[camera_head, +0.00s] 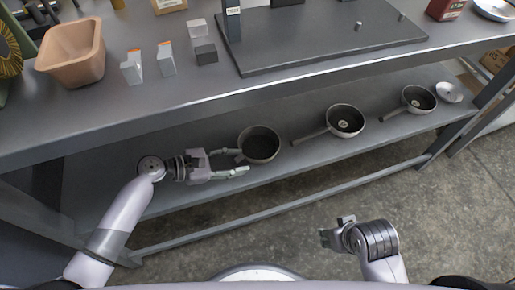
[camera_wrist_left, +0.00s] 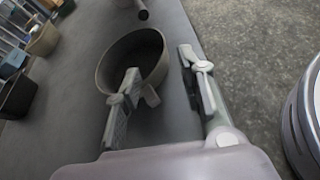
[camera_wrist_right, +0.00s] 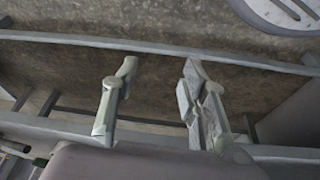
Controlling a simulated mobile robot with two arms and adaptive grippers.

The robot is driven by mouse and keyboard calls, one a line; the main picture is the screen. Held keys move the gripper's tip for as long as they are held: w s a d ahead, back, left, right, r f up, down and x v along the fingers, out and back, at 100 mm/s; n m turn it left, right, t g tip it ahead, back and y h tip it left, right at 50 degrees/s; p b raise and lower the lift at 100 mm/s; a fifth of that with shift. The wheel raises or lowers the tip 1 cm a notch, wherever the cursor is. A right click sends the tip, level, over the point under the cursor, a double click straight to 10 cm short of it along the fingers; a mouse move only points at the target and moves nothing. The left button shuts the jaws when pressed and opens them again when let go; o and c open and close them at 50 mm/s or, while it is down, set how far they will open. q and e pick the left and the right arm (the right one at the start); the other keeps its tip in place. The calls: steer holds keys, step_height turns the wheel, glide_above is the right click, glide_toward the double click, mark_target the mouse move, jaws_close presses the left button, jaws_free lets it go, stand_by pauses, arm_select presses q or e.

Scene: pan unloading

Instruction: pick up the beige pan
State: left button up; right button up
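A beige-grey pan (camera_head: 259,143) with a dark inside stands upright on the lower shelf, left of two similar pans. My left gripper (camera_head: 244,160) is just left of it, fingers spread and pointing at it. In the left wrist view the pan (camera_wrist_left: 137,58) is ahead of my left gripper (camera_wrist_left: 160,72). A short handle-like stub on its near side shows between the open fingers; I cannot tell whether either finger touches the pan. My right gripper (camera_head: 336,232) is in front of the shelf, away from the pans; in the right wrist view it (camera_wrist_right: 162,72) is open and empty.
Two more pans (camera_head: 345,119) (camera_head: 419,98) stand further right on the lower shelf (camera_head: 215,205), with a small plate (camera_head: 449,92) beyond. The worktop (camera_head: 110,112) overhangs the shelf from behind and holds a tan bin (camera_head: 73,52) and small blocks. The floor in front is clear.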

mark_target(253, 166)
arm_select(q)
steer(key=shift+w+d+f, duration=0.2)
steer(key=shift+d, duration=0.25)
steer(key=b+x, duration=0.1)
steer(key=x, duration=0.3)
steer(key=shift+w+f+b, duration=0.1)
steer(key=shift+w+b, duration=0.05)
steer(key=shift+b, duration=0.15)
steer(key=shift+w+d+f, duration=0.15)
steer(key=shift+d, duration=0.2)
arm_select(e)
steer(key=v, duration=0.3)
steer(key=shift+s+f, duration=0.1)
arm_select(q)
steer(key=shift+c, duration=0.5)
jaws_close()
